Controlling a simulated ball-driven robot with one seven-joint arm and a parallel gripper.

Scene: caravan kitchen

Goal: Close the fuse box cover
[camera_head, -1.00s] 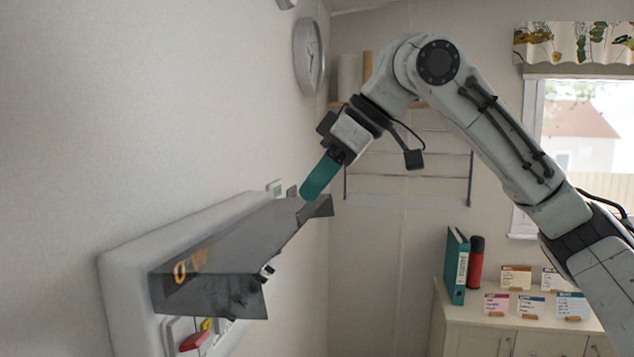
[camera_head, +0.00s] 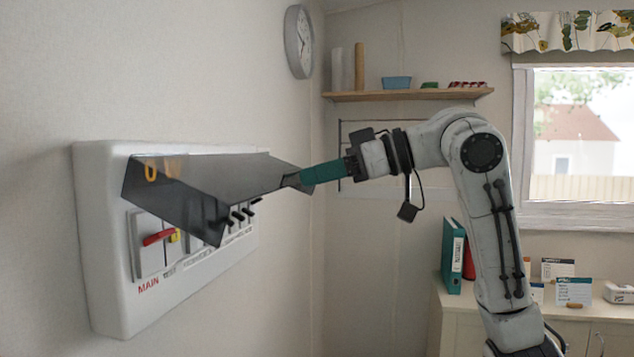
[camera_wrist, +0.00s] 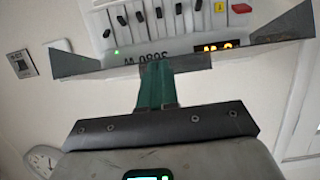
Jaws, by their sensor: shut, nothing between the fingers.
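The fuse box (camera_head: 105,270) is a white rounded panel on the left wall, with a red main switch (camera_head: 158,237) and several black switches showing at its lower part. Its dark see-through cover (camera_head: 215,185) is hinged at the top and stands partly open, tilted out over the switches. My gripper (camera_head: 298,180) is shut and empty, its teal fingers at the cover's far end and seemingly touching it. In the wrist view the fingers (camera_wrist: 156,82) reach to the cover's edge (camera_wrist: 190,64), with the switch row beyond. Exact contact is hard to tell.
A wall clock (camera_head: 299,42) hangs above. A wooden shelf (camera_head: 410,95) with small items is on the back wall. A cabinet (camera_head: 460,320) with a teal binder (camera_head: 453,255) stands at the right under the window (camera_head: 575,150).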

